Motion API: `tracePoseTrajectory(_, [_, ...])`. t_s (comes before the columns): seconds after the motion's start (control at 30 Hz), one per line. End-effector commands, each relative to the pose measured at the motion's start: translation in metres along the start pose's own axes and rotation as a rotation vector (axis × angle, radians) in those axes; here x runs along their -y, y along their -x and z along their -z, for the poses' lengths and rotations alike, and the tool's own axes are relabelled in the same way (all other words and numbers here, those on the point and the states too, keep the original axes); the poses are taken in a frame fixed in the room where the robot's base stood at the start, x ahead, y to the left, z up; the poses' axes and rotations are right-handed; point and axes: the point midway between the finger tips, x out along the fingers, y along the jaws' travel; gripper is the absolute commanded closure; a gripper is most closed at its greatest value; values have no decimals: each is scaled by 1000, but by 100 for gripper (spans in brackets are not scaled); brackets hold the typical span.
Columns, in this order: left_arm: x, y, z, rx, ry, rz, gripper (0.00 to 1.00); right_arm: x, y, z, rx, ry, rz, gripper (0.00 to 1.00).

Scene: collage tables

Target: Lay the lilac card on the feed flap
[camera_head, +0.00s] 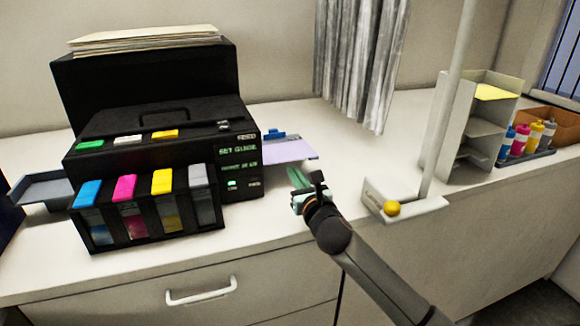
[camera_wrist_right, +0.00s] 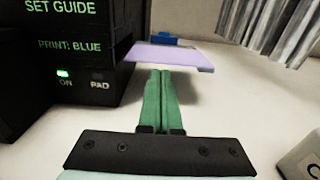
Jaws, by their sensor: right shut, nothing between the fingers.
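The lilac card (camera_head: 288,149) lies flat at the right side of the black printer, jutting out above the counter. It also shows in the right wrist view (camera_wrist_right: 165,55), ahead of the fingertips. The feed flap under it is mostly hidden, so I cannot tell how squarely the card sits. A blue guide piece (camera_head: 277,134) stands at the card's far edge. My right gripper (camera_head: 296,178) is shut and empty, its green fingers together (camera_wrist_right: 162,78), just short of the card's near edge and apart from it. My left gripper is not in view.
The printer (camera_head: 160,130) with several colour cartridges stands left. A white stand with a pole (camera_head: 405,203) and yellow knob is right of my arm. Grey cloth (camera_head: 360,60) hangs behind. A sorter (camera_head: 480,125) and bottles stand far right. Counter near the gripper is clear.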

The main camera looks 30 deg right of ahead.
Motion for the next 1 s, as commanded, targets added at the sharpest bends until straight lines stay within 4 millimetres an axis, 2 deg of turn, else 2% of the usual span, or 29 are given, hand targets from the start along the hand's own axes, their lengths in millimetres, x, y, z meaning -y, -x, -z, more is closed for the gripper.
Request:
tracePoseTrajectory(0.1, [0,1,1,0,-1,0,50,0,-18,-1,-1,-4,1,100])
tracePoseTrajectory(0.3, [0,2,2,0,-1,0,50,0,-35,0,1,-3,-1,100])
tracePoseTrajectory(0.77, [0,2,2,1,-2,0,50,0,-39,0,0,-1,-1,100])
tracePoseTrajectory(1.0, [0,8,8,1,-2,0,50,0,-53,-2,0,1,-1,100])
